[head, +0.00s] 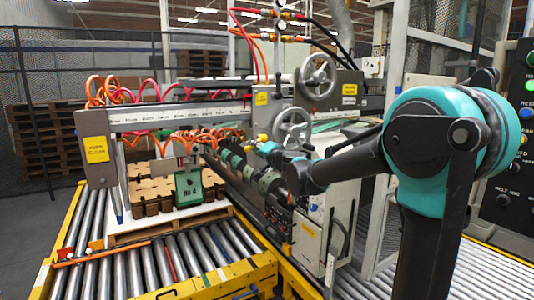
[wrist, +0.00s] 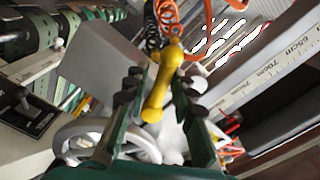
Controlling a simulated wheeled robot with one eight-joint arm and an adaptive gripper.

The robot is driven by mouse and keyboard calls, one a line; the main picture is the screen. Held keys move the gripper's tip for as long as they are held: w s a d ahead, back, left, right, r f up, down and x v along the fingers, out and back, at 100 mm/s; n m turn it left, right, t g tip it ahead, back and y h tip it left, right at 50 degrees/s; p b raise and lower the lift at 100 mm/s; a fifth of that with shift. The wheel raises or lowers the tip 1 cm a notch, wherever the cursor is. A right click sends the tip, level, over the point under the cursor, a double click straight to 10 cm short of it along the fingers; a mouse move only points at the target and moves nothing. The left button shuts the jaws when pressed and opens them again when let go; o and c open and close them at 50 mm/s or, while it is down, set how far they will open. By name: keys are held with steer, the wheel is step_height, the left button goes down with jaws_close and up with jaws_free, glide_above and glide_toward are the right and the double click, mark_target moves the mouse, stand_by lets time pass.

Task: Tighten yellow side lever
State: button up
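The yellow side lever (wrist: 162,88) is a smooth, rounded handle in the middle of the wrist view, slightly tilted. My gripper (wrist: 161,84) is open, with one green, dark-padded finger on each side of the lever. Gaps show between the lever and both fingers, so it does not look gripped. The lever's mount is partly hidden behind it.
Metal handwheels (head: 293,129) stand close to my gripper; a wheel rim (wrist: 75,135) also shows at lower left in the wrist view. A ruler rail (wrist: 285,70) runs along the right. Orange hoses (wrist: 197,25) hang close above. A roller conveyor (head: 120,270) lies in front.

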steer(key=w+d+f+n, duration=0.3)
steer(key=d+n, duration=0.1)
steer(key=n, duration=0.9)
steer(key=v, duration=0.9)
steer(key=shift+s+r, duration=0.2)
steer(key=s+d+f+m+g+h, duration=0.25)
steer(key=s+d+f+g, duration=0.2)
steer(key=s+f, duration=0.85)
steer(key=s+d+f+m+g+h, duration=0.1)
steer(key=s+d+f+g+h, duration=0.4)
steer(key=s+f, duration=0.7)
steer(key=s+d+f+m+g+h, duration=0.1)
steer(key=s+d+f+m, duration=0.3)
steer(key=s+d+f, duration=0.4)
steer(key=d+f+h, duration=0.1)
steer(key=d, duration=0.2)
steer(key=shift+f, duration=0.2)
steer(key=shift+d+h, duration=0.15)
steer(key=shift+h, duration=0.1)
